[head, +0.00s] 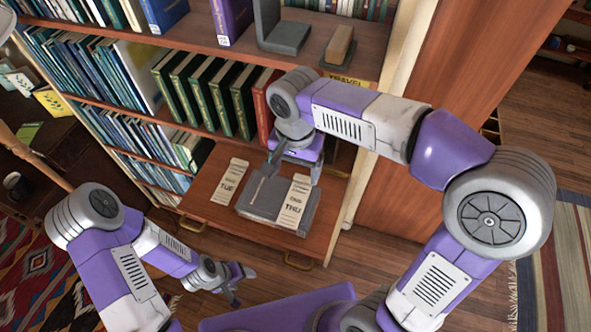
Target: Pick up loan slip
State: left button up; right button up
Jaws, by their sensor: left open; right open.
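Two cream paper slips are on the pull-out wooden shelf. One slip marked TUE (230,182) lies on the left. The other slip marked THU (294,204) lies on the right side of a grey flat object (262,203), overhanging its front. Which of them is the loan slip I cannot tell. My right gripper (287,174) is open above the grey object, close to the THU slip, with no slip seen between its fingers. Contact is unclear. My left gripper (236,286) is open and empty, low in front of the bookcase, away from the slips.
The bookcase shelf (208,194) holds the slips. Green books (205,95) and a red book (264,105) stand behind. A grey bookend (286,37) and a small block (339,45) sit above, over a TRAVEL label (347,80). A patterned rug (45,265) lies left.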

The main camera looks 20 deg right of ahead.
aim_at(225, 191)
jog(key=k, duration=1)
